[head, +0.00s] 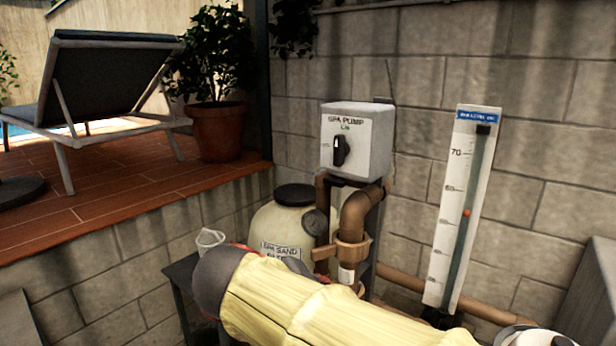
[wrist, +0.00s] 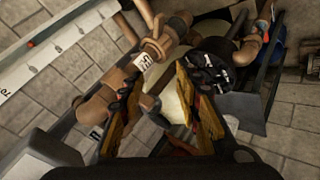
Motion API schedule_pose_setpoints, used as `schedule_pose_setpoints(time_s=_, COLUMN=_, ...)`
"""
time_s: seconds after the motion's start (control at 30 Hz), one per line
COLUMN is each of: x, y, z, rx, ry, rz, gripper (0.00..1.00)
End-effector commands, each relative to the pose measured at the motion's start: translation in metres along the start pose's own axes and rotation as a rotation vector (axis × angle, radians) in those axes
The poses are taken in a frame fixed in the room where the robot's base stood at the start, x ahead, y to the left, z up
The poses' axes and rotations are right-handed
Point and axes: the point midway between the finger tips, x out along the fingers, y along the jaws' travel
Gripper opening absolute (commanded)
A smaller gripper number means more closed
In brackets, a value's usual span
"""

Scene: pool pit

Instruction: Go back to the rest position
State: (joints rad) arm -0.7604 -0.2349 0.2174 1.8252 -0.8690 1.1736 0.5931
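My gripper (wrist: 160,82) shows in the wrist view with its two yellow-brown fingers spread apart. It is open, and I see nothing held between the fingers. Brown pipework (wrist: 153,45) with a small white tag (wrist: 143,61) lies beyond the fingertips, and a pale rounded surface shows in the gap. In the head view my yellow-sleeved arm (head: 300,305) crosses the bottom. My fingers cannot be made out there.
A spa pump box (head: 358,140) with a black knob is on the block wall, above brown pipes (head: 357,215). A sand filter tank (head: 285,225) stands left of the pipes. A tall gauge (head: 462,205) with a red marker stands right. A raised tiled deck (head: 120,175) is at left.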

Motion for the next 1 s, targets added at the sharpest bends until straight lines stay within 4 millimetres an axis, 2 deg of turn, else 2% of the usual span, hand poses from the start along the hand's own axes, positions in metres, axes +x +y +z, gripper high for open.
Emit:
schedule_pose_setpoints(time_s=0.03, x=0.005, y=0.001, z=0.031, rx=-0.031, ry=-0.049, rz=-0.074, gripper=0.33)
schedule_pose_setpoints(time_s=0.2, x=0.005, y=-0.008, z=0.131, rx=-0.047, ry=-0.147, rz=-0.345, gripper=0.33)
schedule_pose_setpoints(time_s=0.3, x=-0.003, y=-0.008, z=0.175, rx=0.034, ry=-0.16, rz=-0.456, gripper=0.33)
schedule_pose_setpoints(time_s=0.4, x=-0.012, y=-0.004, z=0.209, rx=0.163, ry=-0.166, rz=-0.519, gripper=0.33)
schedule_pose_setpoints(time_s=0.5, x=-0.02, y=0.007, z=0.235, rx=0.319, ry=-0.175, rz=-0.534, gripper=0.33)
schedule_pose_setpoints(time_s=0.63, x=-0.027, y=0.033, z=0.256, rx=0.447, ry=-0.174, rz=-0.491, gripper=0.33)
schedule_pose_setpoints(time_s=0.7, x=-0.03, y=0.049, z=0.258, rx=0.489, ry=-0.162, rz=-0.462, gripper=0.33)
schedule_pose_setpoints(time_s=0.8, x=-0.032, y=0.062, z=0.261, rx=0.527, ry=-0.159, rz=-0.435, gripper=0.33)
schedule_pose_setpoints(time_s=1.0, x=-0.03, y=0.067, z=0.264, rx=0.544, ry=-0.166, rz=-0.424, gripper=0.33)
